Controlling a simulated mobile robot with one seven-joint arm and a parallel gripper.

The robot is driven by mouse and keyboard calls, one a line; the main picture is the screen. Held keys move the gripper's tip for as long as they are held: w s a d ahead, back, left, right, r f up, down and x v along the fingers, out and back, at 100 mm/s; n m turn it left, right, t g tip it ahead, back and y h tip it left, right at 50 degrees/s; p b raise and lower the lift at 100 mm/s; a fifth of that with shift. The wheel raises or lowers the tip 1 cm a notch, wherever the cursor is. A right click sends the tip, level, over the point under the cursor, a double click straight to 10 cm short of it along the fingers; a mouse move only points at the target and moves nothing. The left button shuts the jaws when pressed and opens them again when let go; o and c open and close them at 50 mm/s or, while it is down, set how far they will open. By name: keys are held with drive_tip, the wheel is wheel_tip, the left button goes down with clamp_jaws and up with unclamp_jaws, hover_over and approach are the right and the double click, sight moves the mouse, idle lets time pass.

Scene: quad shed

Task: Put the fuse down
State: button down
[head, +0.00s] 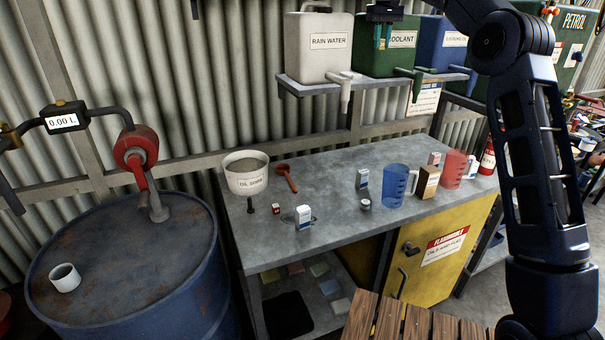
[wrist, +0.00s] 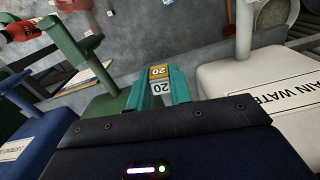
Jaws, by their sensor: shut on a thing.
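The fuse (wrist: 160,87) is a small block, yellow on one face and pale on another, both marked 20. It sits between the teal fingers of my gripper (wrist: 157,80), which is shut on it. The grey workbench top (head: 330,165) lies well below my gripper.
Tanks for rain water (head: 318,45) and coolant (head: 412,62) stand on a wall shelf (head: 310,86), close to my gripper. On the bench are a bucket (head: 245,182), blue jug (head: 397,183), red jug (head: 453,168) and small boxes. Bare bench shows around x-middle, behind the boxes.

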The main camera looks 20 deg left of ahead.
drive_tip(key=s+a+f+n, duration=0.1)
drive_tip(key=s+a+f, duration=0.5)
drive_tip(key=s+a, duration=0.25)
drive_tip(key=s+a+f+n, duration=0.1)
drive_tip(key=s+a+f, duration=0.4)
drive_tip(key=s+a, duration=0.3)
drive_tip(key=s+f, duration=0.6)
drive_tip(key=f, duration=0.4)
drive_tip(key=s+f, duration=0.5)
drive_tip(key=f, duration=0.4)
drive_tip(key=shift+m, duration=0.4)
drive_tip(key=f, duration=1.5)
drive_tip(key=shift+s+f, duration=0.2)
drive_tip(key=shift+s, duration=0.05)
drive_tip(key=shift+f, duration=2.5)
drive_tip(key=shift+f, duration=0.15)
drive_tip(key=c, duration=1.3)
unclamp_jaws()
drive_tip(key=shift+o, duration=0.2)
